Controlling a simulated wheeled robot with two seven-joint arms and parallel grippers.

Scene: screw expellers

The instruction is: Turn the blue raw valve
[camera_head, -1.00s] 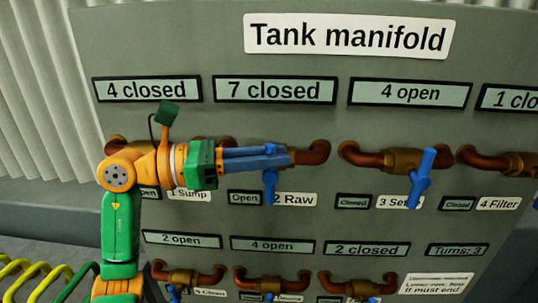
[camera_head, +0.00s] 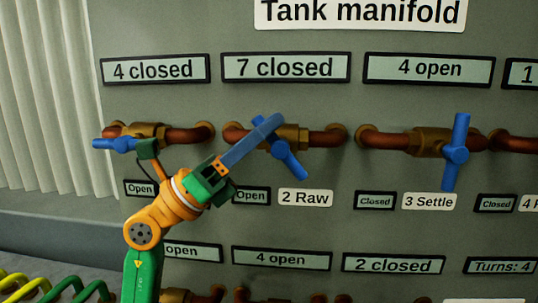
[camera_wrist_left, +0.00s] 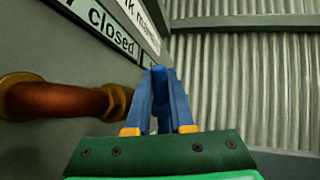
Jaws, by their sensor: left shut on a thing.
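The blue raw valve handle (camera_head: 293,164) sits on its brass body in a copper pipe, above the "2 Raw" label (camera_head: 305,198). The handle is tilted diagonally, its lower end down to the right. My left gripper (camera_head: 274,123) reaches up from lower left, its blue fingers across the handle's upper part and shut on it. The fingers hide much of that upper part. In the left wrist view the two blue fingers (camera_wrist_left: 160,85) are close together at the handle, which is hard to separate from them. The small display left of the label reads "Open" (camera_head: 251,195). My right gripper is out of view.
The sump valve's blue handle (camera_head: 116,144) lies level at left. The settle valve's blue handle (camera_head: 456,153) stands nearly upright at right. Displays above read "4 closed" (camera_head: 156,70), "7 closed" (camera_head: 286,67) and "4 open" (camera_head: 429,69). A "Turns: 4" display (camera_head: 499,266) is lower right.

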